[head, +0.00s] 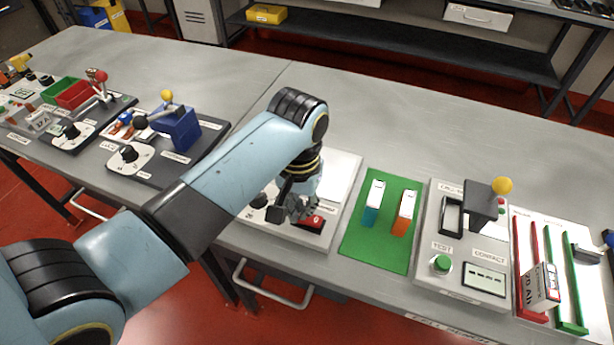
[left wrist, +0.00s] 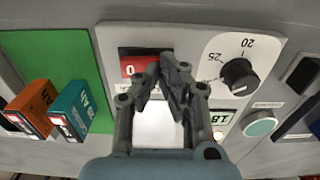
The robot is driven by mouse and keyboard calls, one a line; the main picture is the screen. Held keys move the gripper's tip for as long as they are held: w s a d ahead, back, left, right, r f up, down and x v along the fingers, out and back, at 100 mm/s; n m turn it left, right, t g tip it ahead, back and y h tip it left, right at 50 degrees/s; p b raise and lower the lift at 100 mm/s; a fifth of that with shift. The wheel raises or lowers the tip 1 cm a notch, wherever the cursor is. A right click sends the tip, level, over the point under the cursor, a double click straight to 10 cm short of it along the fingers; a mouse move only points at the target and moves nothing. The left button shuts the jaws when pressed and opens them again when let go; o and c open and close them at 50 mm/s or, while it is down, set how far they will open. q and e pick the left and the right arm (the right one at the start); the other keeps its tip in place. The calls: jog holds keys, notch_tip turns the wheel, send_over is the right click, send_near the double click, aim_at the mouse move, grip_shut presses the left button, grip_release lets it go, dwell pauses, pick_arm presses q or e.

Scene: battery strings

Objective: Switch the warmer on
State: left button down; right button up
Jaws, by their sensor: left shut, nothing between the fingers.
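The white panel (head: 345,178) with a dial and a red switch lies under my left gripper, and I take it to be the warmer. Its red switch (head: 313,222) is partly covered in the head view; in the left wrist view the switch (left wrist: 134,67) shows a "0". The black dial (left wrist: 239,75) is marked 20 and 25. A small display (left wrist: 224,117) and an orange light are partly hidden by a finger. My left gripper (head: 300,212) is shut and empty, its fingertips (left wrist: 170,62) beside the switch; contact cannot be told. My right gripper is out of view.
A green mat (head: 377,246) with a teal block (head: 374,203) and an orange block (head: 405,213) lies right of the panel. Beyond it stand a tester (head: 463,240) with a yellow-knobbed lever and a rack of red and green rails. Lever stations stand at left. The bench behind is clear.

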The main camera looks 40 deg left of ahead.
pick_arm(q)
jog(key=shift+r, duration=0.1)
notch_tip(320, 180, up, 2)
jog(key=shift+r+p, duration=0.1)
jog(key=shift+p, duration=1.05)
jog(key=shift+r, duration=2.3)
